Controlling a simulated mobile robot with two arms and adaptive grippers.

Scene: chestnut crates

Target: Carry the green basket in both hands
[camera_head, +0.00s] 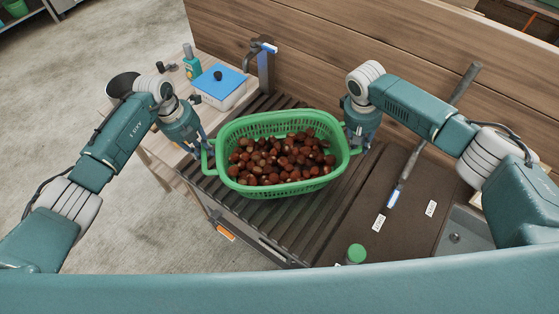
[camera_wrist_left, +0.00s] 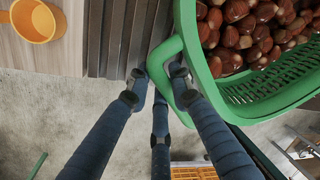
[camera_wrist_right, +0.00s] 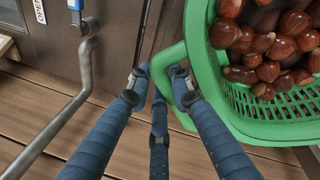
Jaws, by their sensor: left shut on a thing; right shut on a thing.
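The green basket (camera_head: 226,130) is filled with brown chestnuts (camera_head: 282,158) and is at the slatted rack in the middle of the head view. I cannot tell whether it rests on the slats or hangs just above them. My left gripper (camera_head: 207,148) is shut on the basket's left handle, which shows between its fingers in the left wrist view (camera_wrist_left: 165,78). My right gripper (camera_head: 352,143) is shut on the right handle, seen in the right wrist view (camera_wrist_right: 165,80). The basket looks about level.
A blue-topped box (camera_head: 220,83) and a green bottle (camera_head: 191,62) stand on the wooden table at left. An orange cup (camera_wrist_left: 37,20) shows in the left wrist view. A wooden wall (camera_head: 320,50) rises behind. A green-capped container (camera_head: 356,254) stands in front.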

